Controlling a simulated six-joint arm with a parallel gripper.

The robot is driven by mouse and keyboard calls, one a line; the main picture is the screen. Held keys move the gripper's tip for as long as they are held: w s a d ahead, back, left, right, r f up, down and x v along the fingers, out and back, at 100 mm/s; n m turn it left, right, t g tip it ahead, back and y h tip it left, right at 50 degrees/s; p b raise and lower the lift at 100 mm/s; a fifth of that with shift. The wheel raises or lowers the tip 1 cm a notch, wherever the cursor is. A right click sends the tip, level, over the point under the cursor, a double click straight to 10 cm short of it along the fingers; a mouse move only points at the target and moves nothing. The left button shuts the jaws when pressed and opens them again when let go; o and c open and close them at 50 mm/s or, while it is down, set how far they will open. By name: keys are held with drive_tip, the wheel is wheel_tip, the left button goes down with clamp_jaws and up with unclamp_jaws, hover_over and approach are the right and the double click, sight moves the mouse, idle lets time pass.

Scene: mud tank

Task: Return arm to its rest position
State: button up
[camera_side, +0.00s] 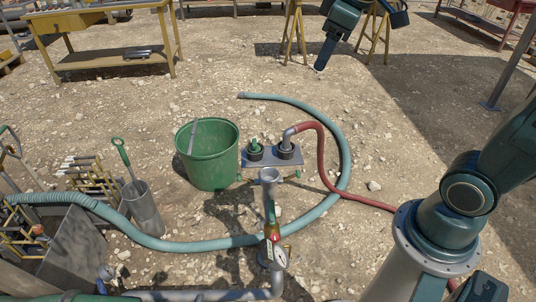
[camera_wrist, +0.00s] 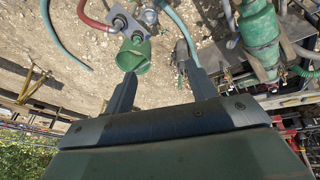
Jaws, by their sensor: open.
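My gripper (camera_wrist: 163,73) shows its two fingers spread apart in the wrist view, with nothing between them but distant ground. In the side view my gripper (camera_side: 320,67) hangs at the top, pointing down and seen nearly edge-on. It is well clear of the green bucket (camera_side: 208,158) and the hoses. The bucket also shows in the wrist view (camera_wrist: 134,56), far beyond the left finger. My arm's links leave the side view at the right edge, so its middle part is hidden there.
A teal hose (camera_side: 345,150) curves around the bucket and a pump fitting (camera_side: 272,156) with a red hose (camera_side: 320,160). A metal cylinder (camera_side: 143,208) holds a green-handled tool. A yellow workbench (camera_side: 110,60) and yellow trestles (camera_side: 295,35) stand behind. Gravel ground lies open between.

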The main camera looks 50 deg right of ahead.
drive_tip(key=s+a+f+m, duration=0.1)
drive_tip(key=s+f, duration=0.1)
drive_tip(key=s, duration=0.5)
drive_tip(key=s+a+f+m+t, duration=0.1)
drive_tip(key=s+a+f+m, duration=0.1)
drive_tip(key=s, duration=0.5)
drive_tip(key=shift+s+a+f, duration=0.15)
drive_tip(key=shift+s+a, duration=0.05)
drive_tip(key=shift+a, duration=0.1)
idle(0.3)
